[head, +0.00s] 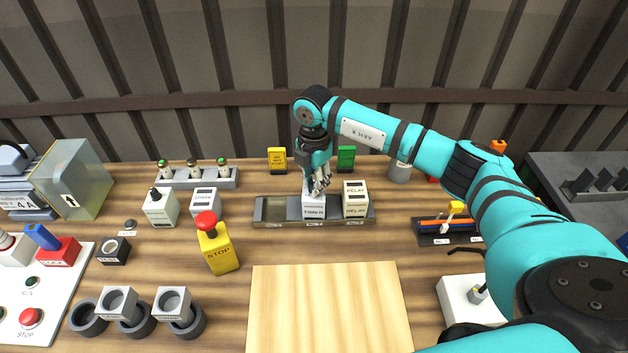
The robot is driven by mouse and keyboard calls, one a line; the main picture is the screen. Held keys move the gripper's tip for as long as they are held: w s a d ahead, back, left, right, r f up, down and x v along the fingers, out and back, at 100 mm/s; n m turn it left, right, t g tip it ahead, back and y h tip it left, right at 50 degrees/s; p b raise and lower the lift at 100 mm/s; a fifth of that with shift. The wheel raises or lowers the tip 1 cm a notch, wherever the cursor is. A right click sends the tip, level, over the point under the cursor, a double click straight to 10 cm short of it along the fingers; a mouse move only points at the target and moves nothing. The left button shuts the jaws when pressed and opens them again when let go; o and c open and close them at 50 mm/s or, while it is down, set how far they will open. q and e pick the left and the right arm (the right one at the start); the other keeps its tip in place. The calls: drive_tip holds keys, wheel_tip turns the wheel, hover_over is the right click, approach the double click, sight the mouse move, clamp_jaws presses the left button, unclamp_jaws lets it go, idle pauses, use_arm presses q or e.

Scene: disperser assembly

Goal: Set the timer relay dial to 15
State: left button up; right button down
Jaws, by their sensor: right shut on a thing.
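The timer relay (313,209) is a white block marked TIMER. It stands in a grey rail tray (272,212) at the back middle of the table. My right gripper (318,188) points down at the top of the timer relay, and its fingers are closed there on the dial. The dial is hidden by the fingers, so its setting cannot be read. My left gripper is not in the view.
A yellow stop button box (218,248) stands to the front left. A bare wooden board (330,308) lies at the front middle. A corrugated wall closes off the back.

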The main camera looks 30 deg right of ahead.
idle(0.5)
drive_tip(key=c, duration=1.2)
unclamp_jaws()
drive_tip(key=shift+o, duration=0.2)
wheel_tip(320, 180, up, 12)
drive_tip(key=shift+c, duration=0.2)
